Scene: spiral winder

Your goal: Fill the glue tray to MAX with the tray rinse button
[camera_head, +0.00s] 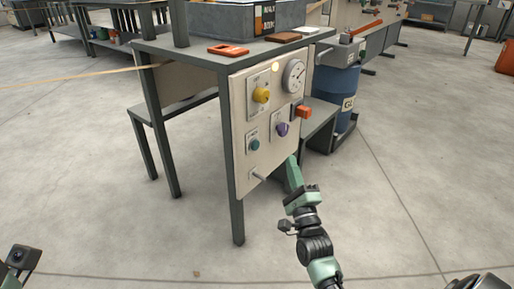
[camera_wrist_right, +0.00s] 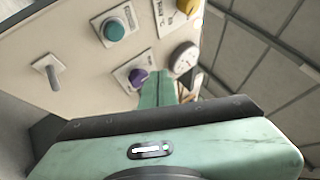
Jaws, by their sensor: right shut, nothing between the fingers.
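A grey tray (camera_head: 225,22) with a black-and-orange label stands on the metal table; its liquid level is not visible. A beige control panel (camera_head: 243,130) on the table's front carries a teal button (camera_head: 254,145), a purple knob (camera_head: 282,129), a yellow knob (camera_head: 261,95), an orange switch (camera_head: 303,112) and a dial gauge (camera_head: 293,75). Their small labels are unreadable. My right gripper (camera_head: 291,160) is shut and empty, below the purple knob in the head view. In the wrist view its fingers (camera_wrist_right: 158,88) overlap the purple knob (camera_wrist_right: 138,77); contact is unclear. My left gripper is out of view.
A metal lever (camera_head: 257,175) sticks out low on the panel. A blue drum (camera_head: 341,92) stands right of the table. An orange item (camera_head: 228,49) and a brown block (camera_head: 281,38) lie on the tabletop.

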